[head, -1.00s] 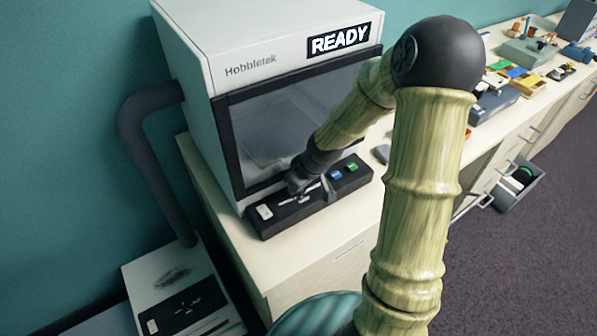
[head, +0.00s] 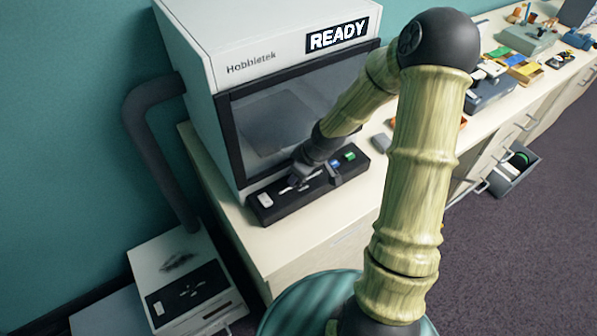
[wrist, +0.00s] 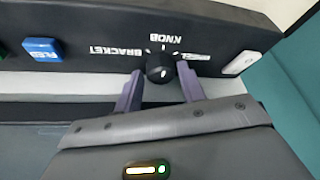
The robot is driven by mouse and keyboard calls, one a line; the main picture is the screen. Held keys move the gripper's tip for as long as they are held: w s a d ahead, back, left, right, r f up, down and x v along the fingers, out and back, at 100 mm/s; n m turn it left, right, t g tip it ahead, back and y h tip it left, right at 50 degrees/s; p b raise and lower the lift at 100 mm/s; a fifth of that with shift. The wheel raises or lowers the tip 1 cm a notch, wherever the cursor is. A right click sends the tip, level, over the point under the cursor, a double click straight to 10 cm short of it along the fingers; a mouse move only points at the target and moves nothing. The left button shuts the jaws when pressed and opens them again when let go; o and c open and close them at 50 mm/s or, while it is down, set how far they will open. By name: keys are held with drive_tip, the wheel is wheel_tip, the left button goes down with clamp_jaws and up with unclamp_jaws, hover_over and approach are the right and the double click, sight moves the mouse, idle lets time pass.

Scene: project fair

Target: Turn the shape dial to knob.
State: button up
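The shape dial (wrist: 160,68) is a small black knob on the dark control panel (head: 270,215) of the white Hobbletek machine (head: 215,45). In the wrist view the printing is upside down: BRACKET (wrist: 111,50) lies left of the dial, KNOB (wrist: 166,37) above it, and a bright, unreadable label (wrist: 196,57) to its right. A short white mark shows on the dial; which label it points to is unclear. My gripper (wrist: 160,73) is open, with one finger on each side of the dial and small gaps visible. In the head view my wrist hides the dial.
A blue button (wrist: 42,49) and a green button (head: 349,155) sit along the panel, with a white switch (wrist: 242,62) at its other end. The machine's screen reads READY (head: 337,35). An open drawer (head: 513,172) juts out at the right.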

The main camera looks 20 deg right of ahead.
drive_tip(key=shift+r, duration=0.15)
drive_tip(key=shift+r, duration=0.3)
drive_tip(key=p+v, duration=0.4)
drive_tip(key=v, duration=1.2)
drive_tip(key=shift+s+d+r+p, duration=0.2)
drive_tip(key=shift+s+d+p, duration=0.1)
drive_tip(key=shift+p, duration=0.05)
drive_tip(key=s+a+m+h, duration=0.2)
drive_tip(key=s+a+m, duration=0.2)
drive_tip(key=s+m, duration=0.4)
drive_tip(key=shift+s+a+r+g+h, duration=0.2)
drive_tip(key=shift+s+r+g+h, duration=0.2)
drive_tip(key=shift+s, duration=0.6)
idle(1.6)
